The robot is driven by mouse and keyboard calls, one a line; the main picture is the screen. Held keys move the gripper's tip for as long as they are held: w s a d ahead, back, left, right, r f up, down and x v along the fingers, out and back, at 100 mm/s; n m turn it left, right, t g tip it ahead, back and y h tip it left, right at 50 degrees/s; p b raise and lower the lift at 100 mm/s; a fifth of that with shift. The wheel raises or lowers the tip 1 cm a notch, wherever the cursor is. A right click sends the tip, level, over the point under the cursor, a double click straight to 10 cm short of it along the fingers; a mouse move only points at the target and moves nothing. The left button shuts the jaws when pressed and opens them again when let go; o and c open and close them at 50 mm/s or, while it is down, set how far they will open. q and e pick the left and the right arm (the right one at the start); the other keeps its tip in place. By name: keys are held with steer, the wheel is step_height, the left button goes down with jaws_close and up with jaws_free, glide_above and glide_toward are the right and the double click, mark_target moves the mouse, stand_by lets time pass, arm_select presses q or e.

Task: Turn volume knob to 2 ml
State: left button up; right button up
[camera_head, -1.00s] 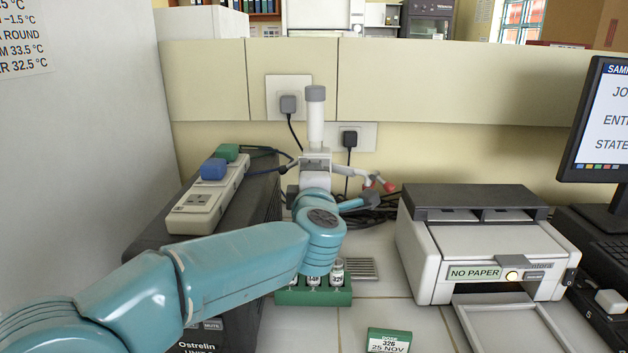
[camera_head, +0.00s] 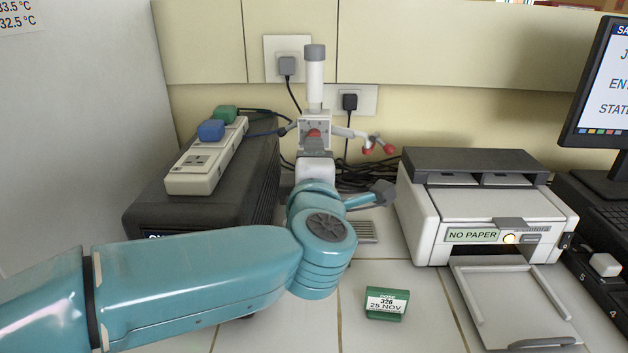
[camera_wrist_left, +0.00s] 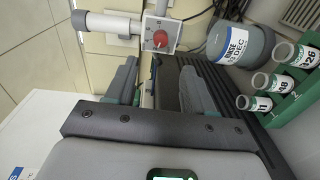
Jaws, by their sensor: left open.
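The white dispenser with a grey cap (camera_head: 315,82) stands upright at the back wall. Its red volume knob (camera_head: 313,133) faces me and also shows in the left wrist view (camera_wrist_left: 160,38). The scale on the knob is too small to read. My left gripper (camera_wrist_left: 158,67) is open and empty, its two fingers pointing at the knob. The knob lies just beyond the fingertips, roughly centred between them, and looks apart from them. In the head view my gripper's body sits just below the knob and its fingers are hard to make out. My right gripper is not in view.
A labelled bottle (camera_wrist_left: 240,42) and a green rack (camera_wrist_left: 285,100) of vials are right in the wrist view. A black box (camera_head: 250,190) with a power strip (camera_head: 190,178) stands left, a printer (camera_head: 487,205) right. A green card block (camera_head: 386,303) lies in front.

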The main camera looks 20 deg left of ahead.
arm_select(q)
steer(key=v, duration=0.6)
